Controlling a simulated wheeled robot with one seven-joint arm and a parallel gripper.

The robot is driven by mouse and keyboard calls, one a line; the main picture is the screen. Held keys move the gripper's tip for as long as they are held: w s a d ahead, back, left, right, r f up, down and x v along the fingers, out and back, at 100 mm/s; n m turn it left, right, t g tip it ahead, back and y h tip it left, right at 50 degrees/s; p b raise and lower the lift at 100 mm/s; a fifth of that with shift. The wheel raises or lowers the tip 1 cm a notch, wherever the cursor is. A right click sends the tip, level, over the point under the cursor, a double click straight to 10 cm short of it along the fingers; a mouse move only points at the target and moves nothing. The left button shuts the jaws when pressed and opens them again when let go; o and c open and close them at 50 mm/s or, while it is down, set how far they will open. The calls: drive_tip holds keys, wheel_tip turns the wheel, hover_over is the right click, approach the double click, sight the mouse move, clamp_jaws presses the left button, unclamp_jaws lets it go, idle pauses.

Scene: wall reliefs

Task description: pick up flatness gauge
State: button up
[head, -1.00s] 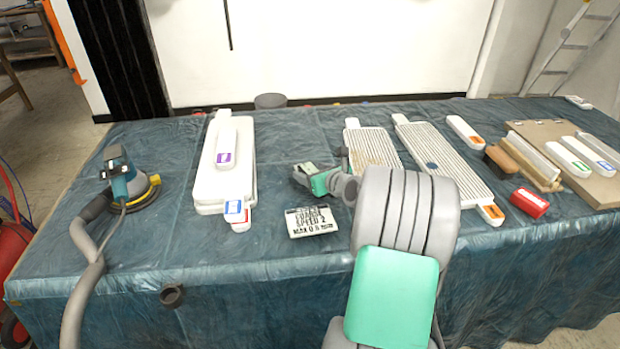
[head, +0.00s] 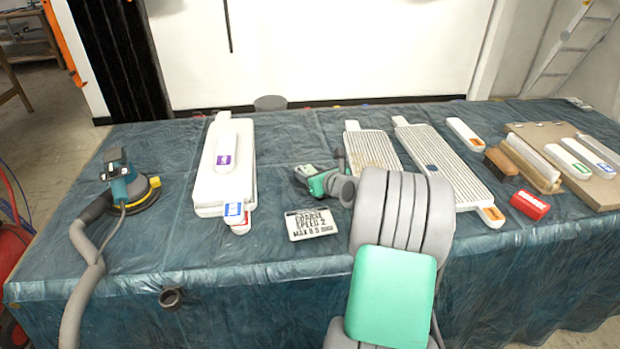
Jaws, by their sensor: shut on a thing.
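My gripper (head: 310,180) is small in the head view, at the far end of my grey and green arm, over the middle of the table. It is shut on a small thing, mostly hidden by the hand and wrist. This is probably the flatness gauge, but its shape cannot be made out clearly. I cannot tell whether it touches the table. The gripper is just behind a pale card with black lettering (head: 312,223) and right of a long white block.
The long white block (head: 208,190) carries a purple-labelled bar (head: 223,150). A sander (head: 128,188) with a hose is at the left. Ribbed boards (head: 437,160), a red block (head: 530,204) and a brown board (head: 597,187) lie to the right. Blue sheeting covers the table.

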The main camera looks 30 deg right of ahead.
clamp_jaws()
